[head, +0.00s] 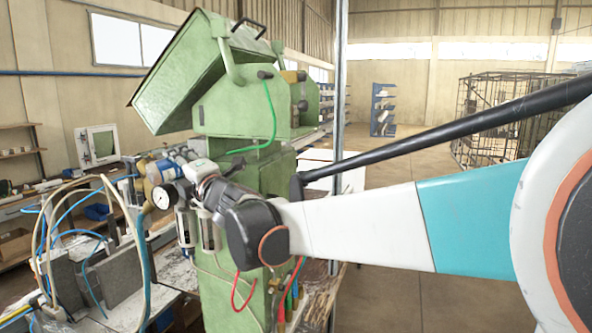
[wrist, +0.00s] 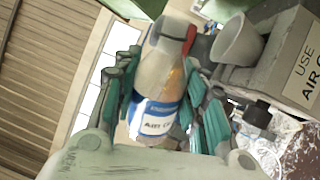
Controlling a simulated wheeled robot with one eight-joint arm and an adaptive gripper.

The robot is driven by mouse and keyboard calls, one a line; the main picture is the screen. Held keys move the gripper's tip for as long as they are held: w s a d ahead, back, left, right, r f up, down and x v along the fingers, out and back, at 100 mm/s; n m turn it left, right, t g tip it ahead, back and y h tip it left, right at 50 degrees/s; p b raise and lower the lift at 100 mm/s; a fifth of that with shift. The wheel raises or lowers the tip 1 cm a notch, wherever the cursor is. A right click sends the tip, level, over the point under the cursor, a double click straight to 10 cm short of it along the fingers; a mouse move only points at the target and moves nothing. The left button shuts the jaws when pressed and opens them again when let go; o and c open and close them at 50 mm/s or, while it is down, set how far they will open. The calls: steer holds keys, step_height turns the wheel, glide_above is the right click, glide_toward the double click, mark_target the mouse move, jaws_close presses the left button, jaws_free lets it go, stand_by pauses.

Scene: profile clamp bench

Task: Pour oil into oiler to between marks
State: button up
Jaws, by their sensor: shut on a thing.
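In the wrist view, my gripper (wrist: 155,95) is shut on a clear bottle (wrist: 153,118) with amber oil and a white and blue label. The bottle's neck points away from the palm, and its opening is unclear. In the head view, my gripper (head: 180,163) reaches left in front of the green machine, with the bottle (head: 160,171) at its fingers. Two bowl units (head: 208,234) hang just below, beside a round gauge (head: 165,196). I cannot tell which is the oiler; no marks or oil level are readable.
A grey box (wrist: 295,60) with a "USE AIR" label and a black cap (wrist: 258,114) are at the right in the wrist view. Looping hoses (head: 100,220) crowd the bench at left. The green machine (head: 240,110) stands close behind my gripper.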

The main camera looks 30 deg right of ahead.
steer(key=shift+r+m, duration=0.3)
steer(key=shift+m, duration=0.5)
stand_by(0.5)
steer(key=shift+a+r, duration=0.1)
steer(key=shift+a, duration=0.25)
stand_by(0.5)
steer(key=shift+f+m+h, duration=0.2)
steer(key=shift+m+h, duration=0.2)
steer(key=shift+m, duration=0.3)
stand_by(2.3)
